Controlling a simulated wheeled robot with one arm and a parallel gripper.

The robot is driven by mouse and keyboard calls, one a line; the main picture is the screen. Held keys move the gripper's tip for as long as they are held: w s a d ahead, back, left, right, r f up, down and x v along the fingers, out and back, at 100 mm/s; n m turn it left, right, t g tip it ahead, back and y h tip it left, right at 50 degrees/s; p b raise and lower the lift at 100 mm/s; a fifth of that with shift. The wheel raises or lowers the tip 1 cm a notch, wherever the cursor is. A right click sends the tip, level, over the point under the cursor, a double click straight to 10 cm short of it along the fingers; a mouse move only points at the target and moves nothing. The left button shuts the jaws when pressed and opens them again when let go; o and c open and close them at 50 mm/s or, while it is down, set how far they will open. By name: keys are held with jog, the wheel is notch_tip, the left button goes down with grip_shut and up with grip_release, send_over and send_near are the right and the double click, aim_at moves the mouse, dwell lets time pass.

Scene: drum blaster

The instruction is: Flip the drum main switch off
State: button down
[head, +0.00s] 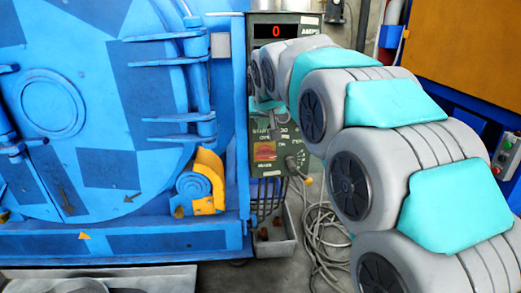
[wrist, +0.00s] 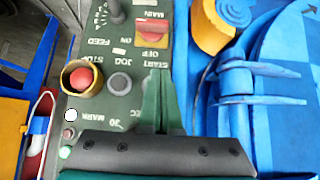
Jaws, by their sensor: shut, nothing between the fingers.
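The head view shows the red switch (head: 265,151) low on the panel (head: 257,186). My gripper (wrist: 162,74) has green fingers closed together with nothing between them. In the wrist view its tips lie over the panel by the START label, a short way below the switch in the picture and apart from it there. The switch's exact position is unclear.
A red stop button (wrist: 82,79) in a yellow collar and a dark button (wrist: 119,83) sit near the fingers. A lever (head: 297,166) juts from the panel. The blue drum door (head: 95,110) stands left, with cables (head: 322,235) on the floor.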

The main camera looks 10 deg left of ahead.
jog(key=shift+f, duration=0.1)
send_over(259, 152)
jog(key=s+d, duration=0.1)
jog(key=s, duration=0.2)
notch_tip(259, 152, down, 7)
notch_tip(259, 152, down, 3)
jog(key=shift+w+f, duration=0.1)
jog(key=shift+f, duration=0.45)
jog(key=shift+a+f+n+t+h+b, duration=0.1)
jog(key=shift+a+n+t+h+b, duration=0.2)
jog(key=shift+h+b, duration=0.3)
